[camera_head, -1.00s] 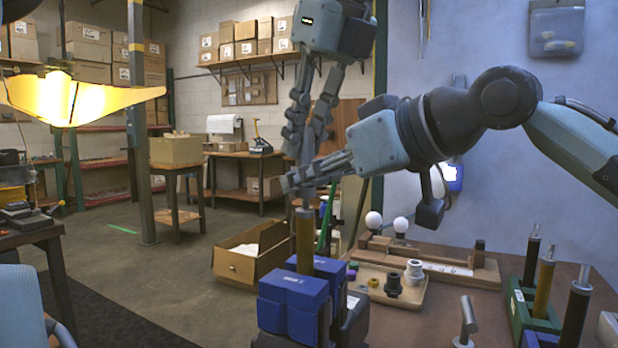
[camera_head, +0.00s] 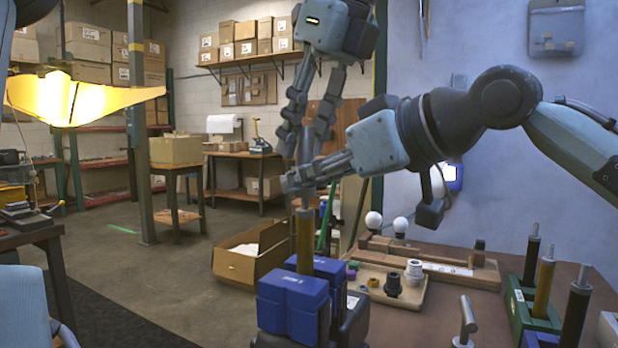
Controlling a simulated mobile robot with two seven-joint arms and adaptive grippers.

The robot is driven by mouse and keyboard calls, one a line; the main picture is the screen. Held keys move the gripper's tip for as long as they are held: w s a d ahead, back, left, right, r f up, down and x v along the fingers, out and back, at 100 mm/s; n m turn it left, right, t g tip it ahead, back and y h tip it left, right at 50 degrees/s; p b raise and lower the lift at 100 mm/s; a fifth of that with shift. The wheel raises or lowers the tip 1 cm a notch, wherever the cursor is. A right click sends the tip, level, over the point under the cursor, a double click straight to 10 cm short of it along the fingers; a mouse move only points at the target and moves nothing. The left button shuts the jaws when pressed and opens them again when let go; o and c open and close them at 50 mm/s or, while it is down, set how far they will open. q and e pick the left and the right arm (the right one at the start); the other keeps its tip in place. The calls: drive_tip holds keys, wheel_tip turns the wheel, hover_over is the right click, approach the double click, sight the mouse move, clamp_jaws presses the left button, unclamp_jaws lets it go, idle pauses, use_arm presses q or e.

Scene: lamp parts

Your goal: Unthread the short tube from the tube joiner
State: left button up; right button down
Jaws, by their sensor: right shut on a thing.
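A brass-coloured tube (camera_head: 304,240) stands upright in the blue vise (camera_head: 293,305). My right gripper (camera_head: 290,183) reaches in level from the right and is shut around the stack just above the brass tube. Its fingers hide most of what they hold, which appears to be the tube joiner. A grey upright piece (camera_head: 304,147), likely the short tube, shows above the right gripper. My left gripper (camera_head: 304,150) points down from above, its two fingers apart on either side of this piece. I cannot see clear contact there.
A tray (camera_head: 408,300) with small fittings and a wooden fixture (camera_head: 430,262) lie right of the vise. A green rack (camera_head: 527,318) holds upright tubes at the right. An open cardboard box (camera_head: 240,262) is behind the vise.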

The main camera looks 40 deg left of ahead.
use_arm(q)
drive_tip(key=m+t, duration=0.2)
drive_tip(key=m, duration=0.2)
drive_tip(key=shift+m, duration=0.4)
drive_tip(key=m+t+h, duration=0.1)
drive_tip(key=m, duration=0.3)
drive_tip(key=shift+a+m, duration=0.1)
drive_tip(key=shift+m, duration=0.2)
drive_tip(key=m+t+h, duration=0.1)
drive_tip(key=m, duration=0.1)
drive_tip(key=m+h, duration=0.1)
drive_tip(key=m, duration=0.2)
drive_tip(key=shift+t, duration=0.4)
drive_tip(key=m+h, duration=0.1)
drive_tip(key=m, duration=0.3)
drive_tip(key=shift+m, duration=0.3)
clamp_jaws()
